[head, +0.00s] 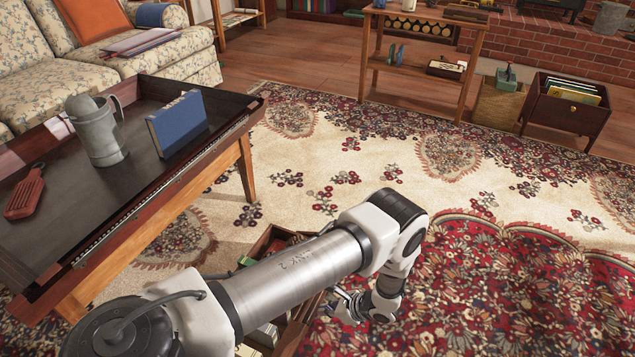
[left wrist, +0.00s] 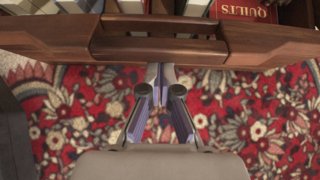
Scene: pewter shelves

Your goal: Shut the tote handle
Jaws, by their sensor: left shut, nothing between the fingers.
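The tote (head: 297,328) is a dark wooden box of books on the rug, largely hidden under my left arm in the head view. In the left wrist view, its wooden edge (left wrist: 270,50) crosses the top, and the handle, a brown bar (left wrist: 158,50), lies along the middle of that edge. My left gripper (head: 345,305) is at the tote's right side in the head view. In the left wrist view the left gripper (left wrist: 160,85) is shut and empty, its fingertips just short of the handle bar. I cannot tell whether they touch it. My right gripper is out of view.
A dark-topped table (head: 60,225) with a pewter tankard (head: 98,135) and a blue book (head: 178,122) stands at the left. A sofa (head: 165,60) is behind it. Open patterned rug (head: 400,150) lies ahead and right. A red "QUILTS" book (left wrist: 245,10) is in the tote.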

